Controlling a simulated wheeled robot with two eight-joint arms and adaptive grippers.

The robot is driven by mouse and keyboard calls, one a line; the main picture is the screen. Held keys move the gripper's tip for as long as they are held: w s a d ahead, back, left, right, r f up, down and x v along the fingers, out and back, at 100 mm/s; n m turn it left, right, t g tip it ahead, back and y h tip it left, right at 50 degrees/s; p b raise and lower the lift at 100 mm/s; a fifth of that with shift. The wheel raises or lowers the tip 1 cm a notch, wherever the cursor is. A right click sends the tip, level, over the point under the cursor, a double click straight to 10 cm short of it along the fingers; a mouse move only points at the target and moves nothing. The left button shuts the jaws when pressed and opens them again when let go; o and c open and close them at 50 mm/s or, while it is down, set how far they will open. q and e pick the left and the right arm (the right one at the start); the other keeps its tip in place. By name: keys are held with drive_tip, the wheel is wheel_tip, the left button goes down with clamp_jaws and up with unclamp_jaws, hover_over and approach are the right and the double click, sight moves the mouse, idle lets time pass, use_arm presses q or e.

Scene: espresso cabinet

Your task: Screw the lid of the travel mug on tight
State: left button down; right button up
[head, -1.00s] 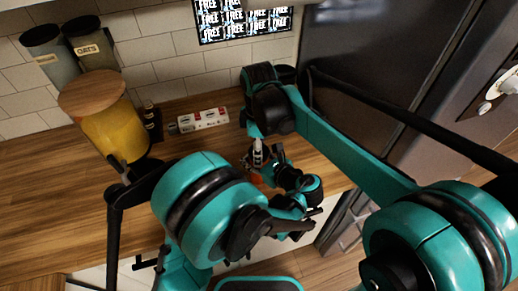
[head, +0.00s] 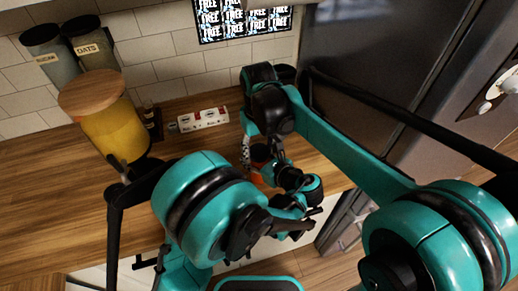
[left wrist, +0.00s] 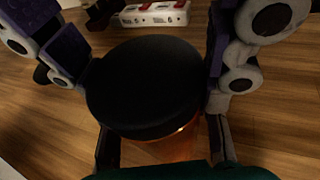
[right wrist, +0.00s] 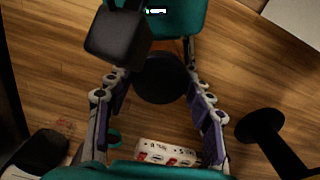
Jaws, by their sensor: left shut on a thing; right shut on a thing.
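The travel mug has an orange, see-through body (left wrist: 172,148) and a wide, round black lid (left wrist: 145,85), which sits level on top. In the right wrist view the lid (right wrist: 160,78) lies between the fingertips of my right gripper (right wrist: 158,92), which is shut on it from above. My left gripper (left wrist: 162,145) is shut around the body below the lid. In the head view the mug (head: 255,177) is small and partly hidden by my grippers and arms. The thread between lid and body cannot be seen.
A white power strip (head: 203,118) lies behind the mug by the tiled wall. A yellow jar with a wooden lid (head: 115,132) stands at the left, before two labelled canisters (head: 92,42). A dark fridge (head: 385,60) stands at the right. The wooden counter (head: 60,205) is clear at front left.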

drive_tip(key=o, duration=1.3)
drive_tip(key=shift+r, duration=2.25)
drive_tip(key=shift+r, duration=0.1)
drive_tip(key=shift+c, duration=0.6)
drive_tip(key=shift+r+n, duration=1.5)
drive_tip(key=shift+r, duration=0.2)
drive_tip(key=shift+f, duration=0.15)
